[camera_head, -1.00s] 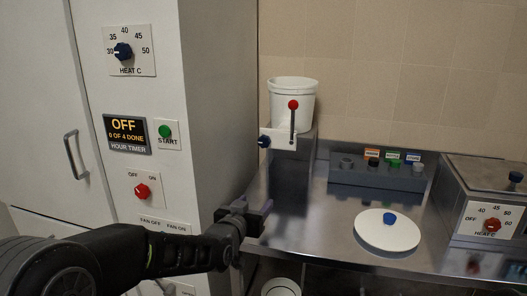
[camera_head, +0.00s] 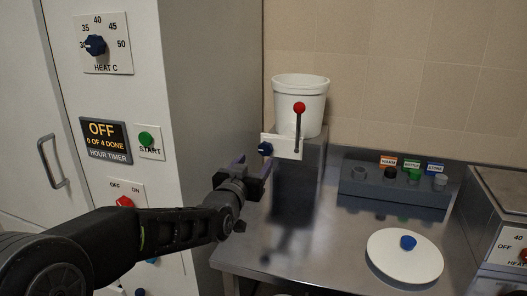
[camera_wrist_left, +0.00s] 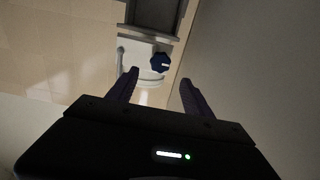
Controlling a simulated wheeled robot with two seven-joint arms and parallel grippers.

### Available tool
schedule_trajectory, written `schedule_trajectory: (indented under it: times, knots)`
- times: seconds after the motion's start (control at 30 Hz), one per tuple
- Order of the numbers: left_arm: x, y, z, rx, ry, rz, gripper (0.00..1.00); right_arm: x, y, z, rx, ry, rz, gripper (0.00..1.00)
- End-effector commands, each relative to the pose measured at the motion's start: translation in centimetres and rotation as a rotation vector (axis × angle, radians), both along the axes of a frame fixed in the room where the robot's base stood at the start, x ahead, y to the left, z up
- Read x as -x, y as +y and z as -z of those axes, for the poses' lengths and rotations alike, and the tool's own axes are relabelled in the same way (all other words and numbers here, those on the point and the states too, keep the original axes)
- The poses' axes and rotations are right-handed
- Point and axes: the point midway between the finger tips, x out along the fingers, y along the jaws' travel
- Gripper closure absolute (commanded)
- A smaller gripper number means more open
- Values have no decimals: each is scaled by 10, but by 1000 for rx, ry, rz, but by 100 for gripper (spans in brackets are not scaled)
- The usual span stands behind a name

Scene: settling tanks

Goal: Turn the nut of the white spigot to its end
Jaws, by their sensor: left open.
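The white spigot is a white plate (camera_head: 287,146) low on the front of a white tub (camera_head: 301,104). A dark blue nut (camera_head: 265,148) sits at the plate's left side, and a lever with a red ball (camera_head: 299,107) stands at its right. My left gripper (camera_head: 253,165) is open and empty, just below and in front of the nut in the head view. In the left wrist view the blue nut (camera_wrist_left: 160,62) lies beyond the gap between the open fingertips (camera_wrist_left: 159,77), apart from them. My right gripper is not in view.
A tall cabinet (camera_head: 215,100) with dials and switches stands close on the left. The tub rests on a grey stand (camera_head: 308,170) on a steel bench. A white round lid (camera_head: 405,262) and a block with coloured caps (camera_head: 388,188) are to the right.

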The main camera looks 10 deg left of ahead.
Motion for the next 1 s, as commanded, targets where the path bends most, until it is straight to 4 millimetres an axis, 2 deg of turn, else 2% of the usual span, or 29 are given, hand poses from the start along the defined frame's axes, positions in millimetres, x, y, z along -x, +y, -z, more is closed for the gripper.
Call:
schedule_trajectory:
  times: [0.17,0.6,0.97,1.0]
  knots:
    - [-11,-1,0,-3,1,0,41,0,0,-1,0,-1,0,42]
    - [-71,-4,0,-3,1,-1,41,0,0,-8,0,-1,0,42]
    - [-78,-5,0,0,0,1,41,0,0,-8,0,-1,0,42]
    - [-77,-5,0,0,0,1,43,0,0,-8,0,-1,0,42]
